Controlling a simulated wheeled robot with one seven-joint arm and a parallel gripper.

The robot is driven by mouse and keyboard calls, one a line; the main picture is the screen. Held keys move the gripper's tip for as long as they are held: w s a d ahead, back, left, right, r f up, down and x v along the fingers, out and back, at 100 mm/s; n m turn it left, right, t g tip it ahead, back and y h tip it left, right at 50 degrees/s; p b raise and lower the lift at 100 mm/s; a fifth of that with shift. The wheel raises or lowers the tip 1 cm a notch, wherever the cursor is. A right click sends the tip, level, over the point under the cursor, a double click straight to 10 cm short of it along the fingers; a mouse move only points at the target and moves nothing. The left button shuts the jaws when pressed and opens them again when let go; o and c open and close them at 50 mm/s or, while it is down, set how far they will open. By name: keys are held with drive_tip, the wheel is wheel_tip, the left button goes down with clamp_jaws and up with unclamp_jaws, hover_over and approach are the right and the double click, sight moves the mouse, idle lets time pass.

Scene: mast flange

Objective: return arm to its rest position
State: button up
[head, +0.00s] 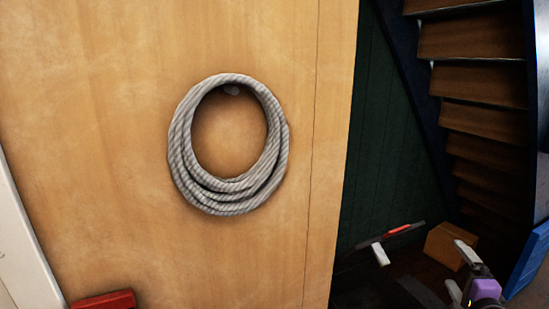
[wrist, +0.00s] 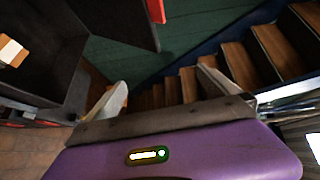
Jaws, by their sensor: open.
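My gripper (head: 460,271) is at the lower right of the head view, with a purple body and pale fingers. In the wrist view my gripper (wrist: 163,80) has its two fingers spread apart, with nothing between them. It is open and empty, and well to the right of the wooden panel in the head view. Most of my arm is out of the head view.
A grey coiled rope (head: 228,186) hangs on a peg on the wooden panel (head: 90,120). Stairs (head: 478,85) rise at right. A cardboard box (head: 446,247) is behind my gripper. A blue object (head: 530,262) stands at the right edge. A red object (head: 105,300) is at lower left.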

drive_tip(key=s+a+f+n+y, duration=0.1)
drive_tip(key=s+a+n, duration=0.5)
drive_tip(key=s, duration=0.9)
drive_tip(key=s+a+f+n+g+y+b, duration=0.1)
drive_tip(key=s+a+f+n, duration=0.1)
drive_tip(key=s+a+n, duration=0.5)
drive_tip(key=s+a+f+n+y, duration=0.2)
drive_tip(key=s+a+n, duration=0.5)
drive_tip(key=s+a, duration=0.8)
drive_tip(key=s, duration=1)
drive_tip(key=shift+s+a+g, duration=0.2)
drive_tip(key=shift+s+g, duration=0.05)
drive_tip(key=shift+g, duration=0.05)
drive_tip(key=shift+c, duration=0.2)
